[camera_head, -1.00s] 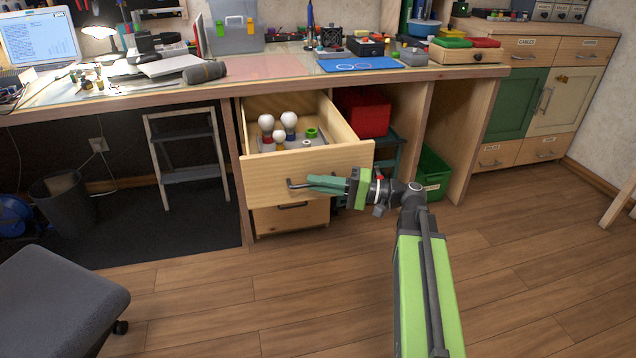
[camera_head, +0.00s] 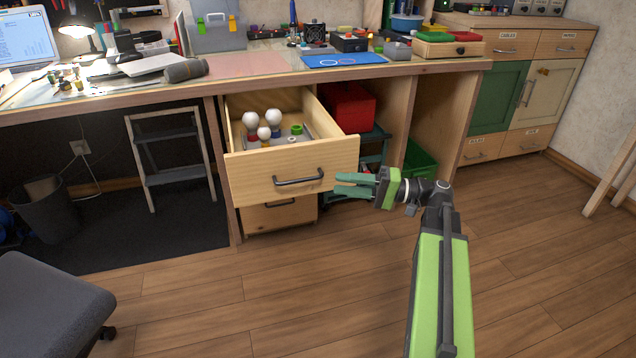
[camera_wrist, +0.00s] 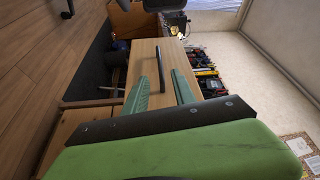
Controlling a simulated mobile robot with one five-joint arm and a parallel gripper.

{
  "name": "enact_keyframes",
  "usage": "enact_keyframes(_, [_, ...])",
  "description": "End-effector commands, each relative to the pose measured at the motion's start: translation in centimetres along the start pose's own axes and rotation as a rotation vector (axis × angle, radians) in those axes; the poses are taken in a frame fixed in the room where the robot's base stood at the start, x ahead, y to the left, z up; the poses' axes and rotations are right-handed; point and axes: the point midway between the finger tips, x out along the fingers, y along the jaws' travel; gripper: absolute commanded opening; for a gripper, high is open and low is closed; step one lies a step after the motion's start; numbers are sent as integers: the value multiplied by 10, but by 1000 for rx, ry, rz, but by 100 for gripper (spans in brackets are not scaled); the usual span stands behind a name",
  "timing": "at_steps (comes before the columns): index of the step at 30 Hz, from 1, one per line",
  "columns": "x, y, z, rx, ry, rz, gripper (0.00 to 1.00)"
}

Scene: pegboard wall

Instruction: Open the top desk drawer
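The top desk drawer (camera_head: 292,172) is pulled well out from under the desk, with its inside showing. Its dark bar handle (camera_head: 299,180) is on the wooden front. In the drawer are white bulbs (camera_head: 263,124) and a green ring (camera_head: 296,129). My gripper (camera_head: 338,185) is to the right of the handle, apart from it, by the drawer front's right edge. Its two green fingers are parted with nothing between them. In the wrist view the fingers (camera_wrist: 160,92) are spread, and the drawer handle (camera_wrist: 160,68) lies beyond their tips.
A lower drawer (camera_head: 280,214) is closed below. A red box (camera_head: 349,108) and a green crate (camera_head: 421,163) sit under the desk at right. A grey stool (camera_head: 48,305) stands at front left. The wooden floor in front of the drawer is clear.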

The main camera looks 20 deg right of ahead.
Motion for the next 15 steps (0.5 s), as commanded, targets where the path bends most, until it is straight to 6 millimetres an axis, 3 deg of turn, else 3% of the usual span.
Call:
enact_keyframes(1, [-15,1,-1,0,3,0,32])
enact_keyframes(6, [-51,1,-1,0,1,0,32])
enact_keyframes(10, [-64,0,0,0,0,0,32])
enact_keyframes(15, [-68,0,0,0,-2,0,32])
